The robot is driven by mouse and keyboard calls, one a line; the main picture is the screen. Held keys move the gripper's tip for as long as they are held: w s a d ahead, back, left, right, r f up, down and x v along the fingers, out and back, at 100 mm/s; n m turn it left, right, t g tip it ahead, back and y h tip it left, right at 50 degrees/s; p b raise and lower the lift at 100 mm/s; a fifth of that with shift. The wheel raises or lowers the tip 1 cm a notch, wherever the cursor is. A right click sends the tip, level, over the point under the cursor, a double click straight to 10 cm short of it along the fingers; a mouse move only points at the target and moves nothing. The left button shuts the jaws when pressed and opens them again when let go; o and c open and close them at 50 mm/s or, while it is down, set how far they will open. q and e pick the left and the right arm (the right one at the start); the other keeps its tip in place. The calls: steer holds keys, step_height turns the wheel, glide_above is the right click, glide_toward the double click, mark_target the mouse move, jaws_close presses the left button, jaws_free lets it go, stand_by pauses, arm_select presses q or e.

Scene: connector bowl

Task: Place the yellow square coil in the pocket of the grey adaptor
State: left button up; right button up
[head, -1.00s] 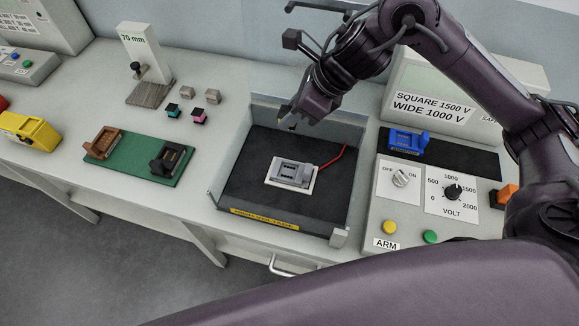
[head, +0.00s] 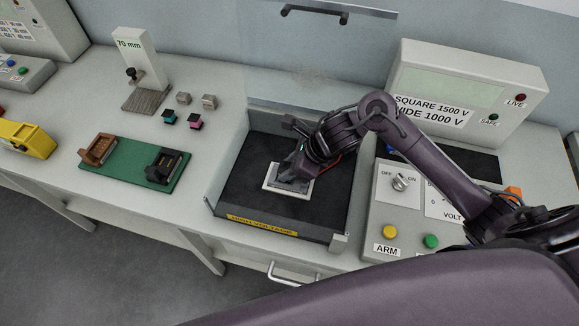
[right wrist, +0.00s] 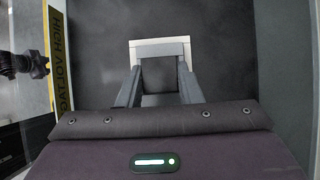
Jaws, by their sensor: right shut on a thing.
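The grey adaptor (head: 290,186) sits on a white plate (head: 266,182) in the open test chamber. My right gripper (head: 298,173) is down over it and hides most of it, including its pocket. In the right wrist view the two fingers (right wrist: 161,85) are shut on the grey adaptor (right wrist: 160,76), with the white plate (right wrist: 142,42) behind. A yellow block-shaped part (head: 27,139) lies at the far left of the bench; I cannot tell whether it is the square coil. My left gripper is not in view.
The chamber has low walls, a "HIGH VOLTAGE" front strip (head: 262,225) and a raised clear cover with a handle (head: 315,13). A control box (head: 390,215) stands right. A green mat (head: 130,173) with brown and black holders lies left. Small blocks (head: 196,121) stand behind it.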

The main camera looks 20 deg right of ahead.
steer(key=shift+f, duration=0.45)
steer(key=shift+f, duration=0.1)
steer(key=o, duration=1)
steer(key=shift+c, duration=0.2)
